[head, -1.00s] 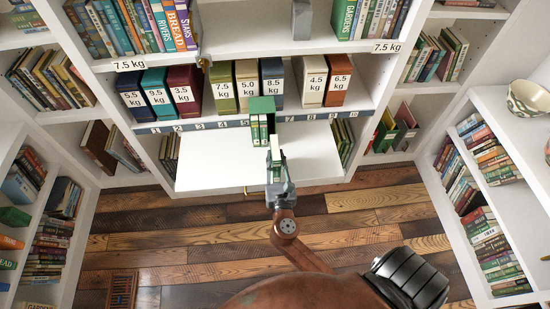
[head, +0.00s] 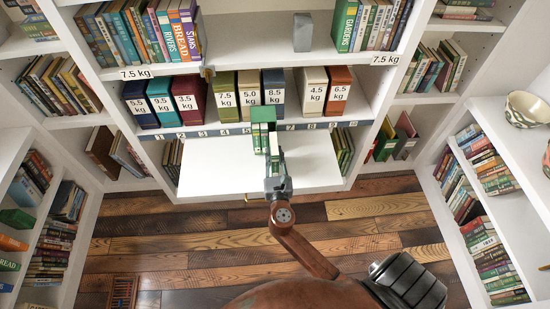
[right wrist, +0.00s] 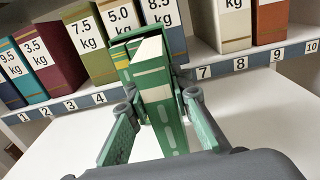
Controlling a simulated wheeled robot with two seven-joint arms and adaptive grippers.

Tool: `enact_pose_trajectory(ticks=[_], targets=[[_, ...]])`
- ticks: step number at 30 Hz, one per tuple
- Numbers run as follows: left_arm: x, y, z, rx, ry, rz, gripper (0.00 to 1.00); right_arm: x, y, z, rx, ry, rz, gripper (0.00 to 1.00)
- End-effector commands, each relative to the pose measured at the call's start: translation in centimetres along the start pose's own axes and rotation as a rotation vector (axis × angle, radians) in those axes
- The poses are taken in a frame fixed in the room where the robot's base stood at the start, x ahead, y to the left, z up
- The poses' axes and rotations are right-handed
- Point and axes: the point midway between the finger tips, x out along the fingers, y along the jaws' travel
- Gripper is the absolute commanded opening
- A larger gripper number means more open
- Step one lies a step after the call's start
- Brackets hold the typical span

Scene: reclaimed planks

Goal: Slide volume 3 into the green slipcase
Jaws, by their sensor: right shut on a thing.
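The green slipcase (head: 263,113) stands on the white pull-out board, its open side facing me. Volume 3 (head: 274,143), green-spined with a white top, stands upright at the right of those volumes. In the right wrist view volume 3 (right wrist: 153,85) lines up with the slipcase's right part, its far end seemingly inside and its near end sticking out. My right gripper (head: 276,168) is shut on this near end; its fingers (right wrist: 160,122) flank the spine. How deep the book sits is hard to tell. My left gripper is out of view.
The white board (head: 215,165) is bare left and right of the slipcase. Behind it, a numbered strip (head: 200,132) runs below a shelf of weight-labelled volumes (head: 190,95). Full bookcases stand on both sides. A patterned bowl (head: 528,108) is on the right shelf.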

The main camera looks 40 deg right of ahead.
Motion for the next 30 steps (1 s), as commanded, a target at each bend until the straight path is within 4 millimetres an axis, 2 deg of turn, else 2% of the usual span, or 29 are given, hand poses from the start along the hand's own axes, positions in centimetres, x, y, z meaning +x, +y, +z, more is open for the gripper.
enact_pose_trajectory(ticks=[30], targets=[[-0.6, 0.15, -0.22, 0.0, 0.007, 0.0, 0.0, 0.32, -0.09, 0.32, 0.0, -0.004, 0.0, 0.0]])
